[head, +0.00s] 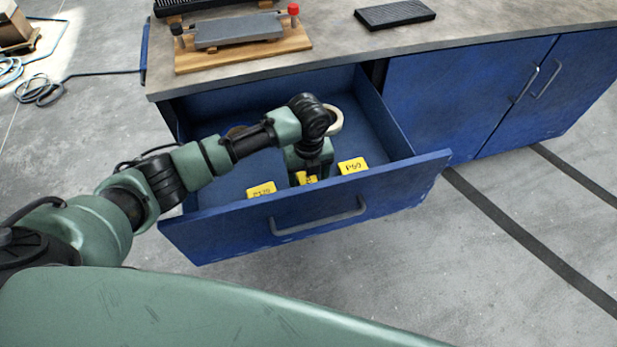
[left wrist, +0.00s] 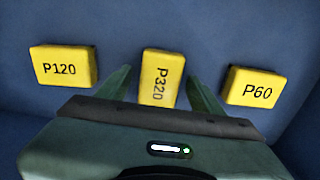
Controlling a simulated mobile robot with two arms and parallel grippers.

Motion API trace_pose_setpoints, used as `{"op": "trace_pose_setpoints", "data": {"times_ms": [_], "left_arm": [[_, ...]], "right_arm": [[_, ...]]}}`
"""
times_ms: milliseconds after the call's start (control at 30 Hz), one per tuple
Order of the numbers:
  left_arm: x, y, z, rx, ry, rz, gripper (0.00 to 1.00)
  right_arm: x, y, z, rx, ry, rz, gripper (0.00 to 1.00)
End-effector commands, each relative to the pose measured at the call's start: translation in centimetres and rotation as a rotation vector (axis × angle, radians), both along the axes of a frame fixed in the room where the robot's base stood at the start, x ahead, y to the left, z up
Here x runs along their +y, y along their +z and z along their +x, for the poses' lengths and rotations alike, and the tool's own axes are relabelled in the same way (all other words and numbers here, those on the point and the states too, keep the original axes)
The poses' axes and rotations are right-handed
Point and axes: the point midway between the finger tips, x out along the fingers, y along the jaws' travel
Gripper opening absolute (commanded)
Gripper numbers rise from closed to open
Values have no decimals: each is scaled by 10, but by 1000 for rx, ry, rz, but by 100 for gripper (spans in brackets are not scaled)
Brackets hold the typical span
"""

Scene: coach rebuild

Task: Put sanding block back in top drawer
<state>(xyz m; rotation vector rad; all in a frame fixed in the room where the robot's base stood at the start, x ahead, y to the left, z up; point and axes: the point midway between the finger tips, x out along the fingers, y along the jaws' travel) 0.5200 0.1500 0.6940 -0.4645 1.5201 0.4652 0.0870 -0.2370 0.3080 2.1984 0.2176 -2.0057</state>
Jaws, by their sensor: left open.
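The top drawer (head: 290,218) is pulled open, and three yellow sanding blocks lie in it. In the left wrist view the P120 block (left wrist: 64,66) is at the left, the P320 block (left wrist: 158,77) in the middle and the P60 block (left wrist: 253,88) at the right. The P120 block (head: 261,189) and P60 block (head: 352,165) also show in the head view. My left gripper (left wrist: 160,85) is open inside the drawer, its fingers on either side of the P320 block. In the head view the arm partly covers that block (head: 306,178). My right gripper is not in view.
A roll of tape (head: 334,119) lies farther back in the drawer, partly behind my arm. The worktop above holds a sharpening stone on a wooden base (head: 243,52) and a dark ribbed block (head: 394,14). Closed blue cupboard doors (head: 500,95) are at the right.

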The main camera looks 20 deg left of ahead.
Motion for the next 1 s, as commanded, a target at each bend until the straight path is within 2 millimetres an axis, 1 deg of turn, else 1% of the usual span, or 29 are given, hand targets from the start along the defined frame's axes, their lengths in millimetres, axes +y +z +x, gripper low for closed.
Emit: {"op": "trace_pose_setpoints", "data": {"times_ms": [67, 167, 267, 400, 600, 700, 800, 1000], "left_arm": [[0, 5, 1, -2, 0, -1, 67], [0, 19, 2, -5, -1, 0, 67], [0, 39, 1, -5, -1, -2, 67], [0, 70, 2, -6, -1, -1, 67], [0, 106, 1, -3, 0, -1, 67], [0, 117, 1, -2, 1, -1, 67], [0, 122, 1, -1, 1, 0, 67], [0, 124, 0, 0, 1, 0, 67]], "right_arm": [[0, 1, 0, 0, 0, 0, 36], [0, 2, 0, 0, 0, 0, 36], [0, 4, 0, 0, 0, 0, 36], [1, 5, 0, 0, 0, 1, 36], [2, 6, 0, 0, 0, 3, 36], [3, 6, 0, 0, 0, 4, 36], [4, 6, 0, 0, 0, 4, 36], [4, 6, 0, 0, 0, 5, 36]]}}
